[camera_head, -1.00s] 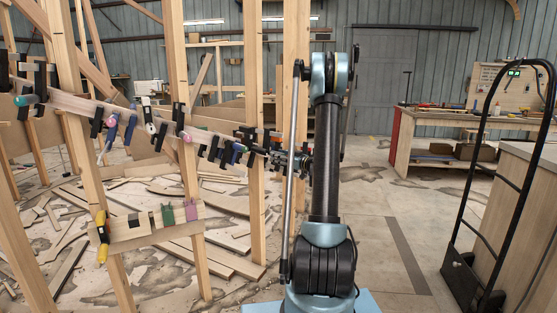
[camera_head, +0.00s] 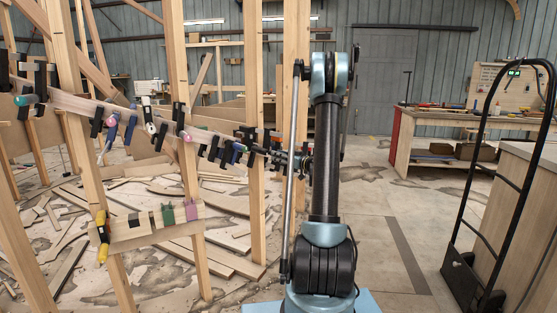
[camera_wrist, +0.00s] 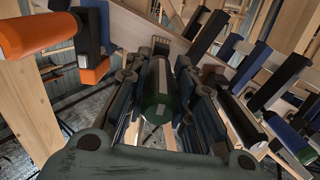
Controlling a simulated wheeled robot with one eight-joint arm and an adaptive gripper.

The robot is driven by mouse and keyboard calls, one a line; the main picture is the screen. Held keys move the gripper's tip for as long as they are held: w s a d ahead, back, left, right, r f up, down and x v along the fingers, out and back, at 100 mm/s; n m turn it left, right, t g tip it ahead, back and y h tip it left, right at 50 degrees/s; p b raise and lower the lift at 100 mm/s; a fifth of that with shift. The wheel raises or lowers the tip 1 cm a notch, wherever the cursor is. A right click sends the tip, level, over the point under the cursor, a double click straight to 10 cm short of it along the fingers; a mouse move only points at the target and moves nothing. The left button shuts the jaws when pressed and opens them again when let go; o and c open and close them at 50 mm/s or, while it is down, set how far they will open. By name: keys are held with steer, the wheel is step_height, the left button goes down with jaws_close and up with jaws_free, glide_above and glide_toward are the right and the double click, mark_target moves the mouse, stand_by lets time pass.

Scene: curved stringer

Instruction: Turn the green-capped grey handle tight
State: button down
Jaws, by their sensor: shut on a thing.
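The green-capped grey handle (camera_wrist: 157,92) shows in the middle of the wrist view, between the two fingers of my gripper (camera_wrist: 160,85). Its green end faces the wrist camera. My gripper is shut on it from both sides. The far end of the handle and its clamp are partly hidden by the fingers. In the head view my gripper (camera_head: 301,163) is at the right end of the curved wooden stringer (camera_head: 75,103), and the handle is too small there to make out clearly.
An orange-capped clamp handle (camera_wrist: 92,70) is left of my gripper, and blue and black clamps (camera_wrist: 272,80) stand close on the right. Several wooden posts (camera_head: 180,80) cross the stringer. A black hand truck (camera_head: 500,170) stands at the right, with open floor before it.

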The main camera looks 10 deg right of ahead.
steer(key=m, duration=0.9)
steer(key=shift+r, duration=0.1)
steer(key=m, duration=0.9)
steer(key=shift+r, duration=0.15)
steer(key=m, duration=0.3)
steer(key=shift+d+m, duration=0.1)
steer(key=shift+m, duration=0.2)
steer(key=m, duration=0.9)
steer(key=shift+r+m, duration=0.1)
steer(key=shift+m, duration=1.9)
